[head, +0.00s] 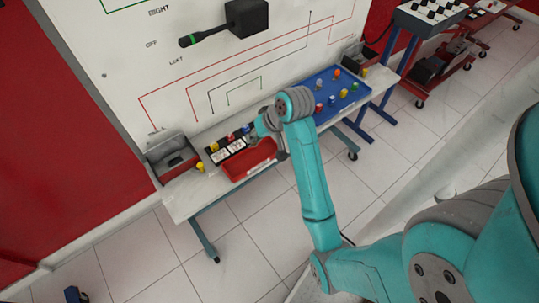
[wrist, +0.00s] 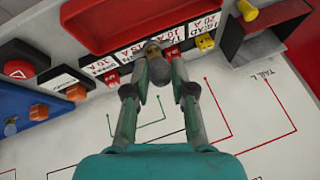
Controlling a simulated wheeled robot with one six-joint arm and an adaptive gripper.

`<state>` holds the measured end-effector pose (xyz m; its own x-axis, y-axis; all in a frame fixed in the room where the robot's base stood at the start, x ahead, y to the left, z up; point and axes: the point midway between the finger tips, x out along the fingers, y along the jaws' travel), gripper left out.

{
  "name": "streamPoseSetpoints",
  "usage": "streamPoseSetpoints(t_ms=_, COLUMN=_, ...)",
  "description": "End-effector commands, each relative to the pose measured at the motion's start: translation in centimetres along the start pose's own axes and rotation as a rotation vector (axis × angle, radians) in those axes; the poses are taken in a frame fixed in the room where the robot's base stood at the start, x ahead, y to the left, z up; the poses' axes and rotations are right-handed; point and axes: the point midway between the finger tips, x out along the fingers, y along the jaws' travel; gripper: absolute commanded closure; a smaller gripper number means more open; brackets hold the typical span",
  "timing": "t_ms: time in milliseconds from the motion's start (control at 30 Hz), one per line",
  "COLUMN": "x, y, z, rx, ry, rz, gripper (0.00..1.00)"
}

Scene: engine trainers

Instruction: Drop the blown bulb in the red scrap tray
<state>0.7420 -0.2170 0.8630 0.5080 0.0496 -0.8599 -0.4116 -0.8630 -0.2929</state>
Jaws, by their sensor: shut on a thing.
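My gripper (wrist: 158,82) is shut on the blown bulb (wrist: 158,68), a small grey, rounded bulb with a darker end, pinched between the two fingertips. In the head view my gripper (head: 268,128) is over the bench beside the wall board, and the bulb cannot be made out there. The red scrap tray (head: 247,172) lies on the front of the bench, just below and beside my gripper. In the wrist view the red tray (wrist: 140,38) spans the top, beyond the fingertips; the bulb appears on the board side of its rim.
A row of labelled fuses (wrist: 75,92) lies between the tray and the board. A blue tray (head: 350,85) with several coloured bulbs is to the right. A grey box (head: 172,155) and a yellow piece (head: 200,167) are at the left end. The wall board (head: 215,60) stands behind.

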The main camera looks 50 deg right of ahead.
Motion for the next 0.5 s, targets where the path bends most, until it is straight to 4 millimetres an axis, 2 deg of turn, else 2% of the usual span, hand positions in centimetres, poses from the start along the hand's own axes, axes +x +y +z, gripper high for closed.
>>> streamPoseSetpoints(t_ms=500, x=4.2, y=1.4, z=2.1, rx=0.001, ry=-0.002, rz=0.0, gripper=0.95)
